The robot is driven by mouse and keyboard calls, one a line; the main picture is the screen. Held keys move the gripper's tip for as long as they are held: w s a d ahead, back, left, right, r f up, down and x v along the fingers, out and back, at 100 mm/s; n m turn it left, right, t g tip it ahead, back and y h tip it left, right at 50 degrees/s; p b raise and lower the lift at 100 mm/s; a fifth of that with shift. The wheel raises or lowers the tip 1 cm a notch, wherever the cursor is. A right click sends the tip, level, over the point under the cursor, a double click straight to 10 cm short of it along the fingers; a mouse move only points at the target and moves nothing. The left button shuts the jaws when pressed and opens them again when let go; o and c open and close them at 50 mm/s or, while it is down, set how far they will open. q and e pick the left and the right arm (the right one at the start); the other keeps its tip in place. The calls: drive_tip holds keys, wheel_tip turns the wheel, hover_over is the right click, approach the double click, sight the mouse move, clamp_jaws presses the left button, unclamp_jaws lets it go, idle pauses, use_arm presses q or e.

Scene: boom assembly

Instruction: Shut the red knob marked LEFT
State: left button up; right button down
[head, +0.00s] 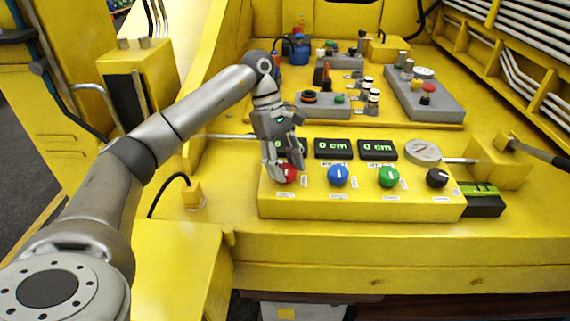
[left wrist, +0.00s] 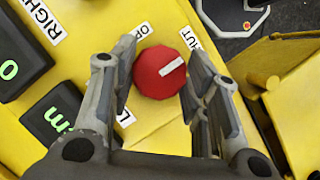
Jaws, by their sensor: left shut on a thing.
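The red knob (head: 287,173) is at the left end of the yellow control box (head: 360,208). My left gripper (head: 286,175) reaches down over it with one finger on each side. In the left wrist view the red knob (left wrist: 160,72) sits between the fingers of my left gripper (left wrist: 161,80), which are shut on it. A label starting "OP" (left wrist: 127,42) is at the upper left. The label below the knob is mostly hidden. My right gripper is not in view.
A blue knob (head: 338,175), a green knob (head: 389,176) and a black knob (head: 437,177) stand in a row to the right. Displays reading "0 cm" (head: 333,148) are behind them. Grey panels with buttons (head: 425,95) are farther back.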

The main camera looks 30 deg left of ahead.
use_arm(q)
drive_tip(key=shift+r, duration=0.1)
drive_tip(key=o, duration=1)
drive_tip(key=v, duration=1.1)
drive_tip(key=shift+w+a+r, duration=0.15)
drive_tip(key=shift+a+r, duration=0.1)
drive_tip(key=shift+r, duration=0.1)
